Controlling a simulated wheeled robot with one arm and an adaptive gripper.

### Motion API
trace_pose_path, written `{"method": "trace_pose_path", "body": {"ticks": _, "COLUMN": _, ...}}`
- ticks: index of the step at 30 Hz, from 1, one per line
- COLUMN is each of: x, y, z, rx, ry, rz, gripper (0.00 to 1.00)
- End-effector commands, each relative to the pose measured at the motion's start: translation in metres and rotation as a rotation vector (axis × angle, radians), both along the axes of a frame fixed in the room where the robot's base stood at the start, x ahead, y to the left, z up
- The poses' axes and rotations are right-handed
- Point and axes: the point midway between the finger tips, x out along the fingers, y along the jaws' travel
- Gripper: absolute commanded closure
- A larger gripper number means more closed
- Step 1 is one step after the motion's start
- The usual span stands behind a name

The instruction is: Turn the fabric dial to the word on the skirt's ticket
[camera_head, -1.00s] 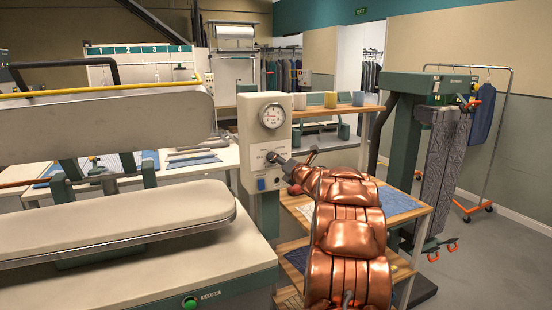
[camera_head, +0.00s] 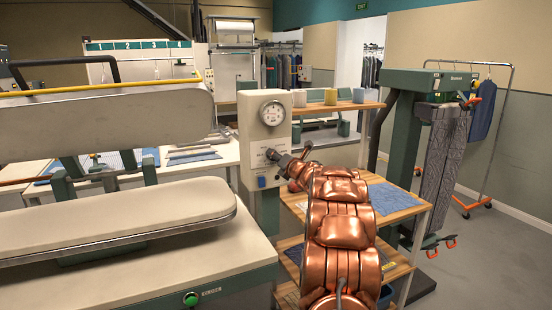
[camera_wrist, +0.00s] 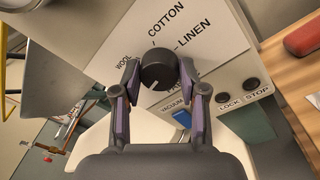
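The fabric dial (camera_wrist: 159,71) is a round black knob on the white control panel (camera_head: 251,148), with COTTON, LINEN and WOOL printed around it in the wrist view. A small pale mark shows low on the knob, left of its middle. My gripper (camera_wrist: 160,76) is open around the dial, one purple-padded finger on each side. A narrow gap seems to show beside each finger. In the head view my gripper (camera_head: 285,162) reaches the panel's front and hides the dial. I cannot pick out the skirt's ticket or any word on it.
A pressure gauge (camera_head: 272,113) sits above on the panel. A blue switch (camera_wrist: 182,118) and the LOCK (camera_wrist: 222,97) and STOP (camera_wrist: 251,84) buttons lie close to the dial. A padded press (camera_head: 120,215) stands left, and a wooden shelf table (camera_head: 412,209) with blue cloth stands right.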

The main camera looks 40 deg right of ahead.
Motion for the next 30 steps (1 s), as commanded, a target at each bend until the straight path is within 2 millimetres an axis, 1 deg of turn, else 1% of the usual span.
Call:
{"method": "trace_pose_path", "body": {"ticks": 1, "x": -0.0001, "y": 0.0, "z": 0.0, "rx": 0.0, "ry": 0.0, "rz": 0.0, "gripper": 0.66}}
{"method": "trace_pose_path", "body": {"ticks": 9, "x": -0.0001, "y": -0.0001, "z": -0.0001, "rx": 0.0, "ry": 0.001, "rz": -0.001, "gripper": 0.93}}
{"method": "trace_pose_path", "body": {"ticks": 14, "x": -0.0003, "y": -0.0002, "z": -0.0004, "rx": 0.008, "ry": -0.003, "rz": -0.001, "gripper": 0.93}}
{"method": "trace_pose_path", "body": {"ticks": 20, "x": -0.0003, "y": -0.0003, "z": -0.0012, "rx": 0.066, "ry": -0.022, "rz": -0.001, "gripper": 0.93}}
{"method": "trace_pose_path", "body": {"ticks": 26, "x": -0.0003, "y": -0.0003, "z": -0.0026, "rx": 0.189, "ry": -0.064, "rz": -0.001, "gripper": 0.93}}
{"method": "trace_pose_path", "body": {"ticks": 30, "x": -0.0003, "y": -0.0003, "z": -0.0031, "rx": 0.31, "ry": -0.106, "rz": -0.002, "gripper": 0.93}}
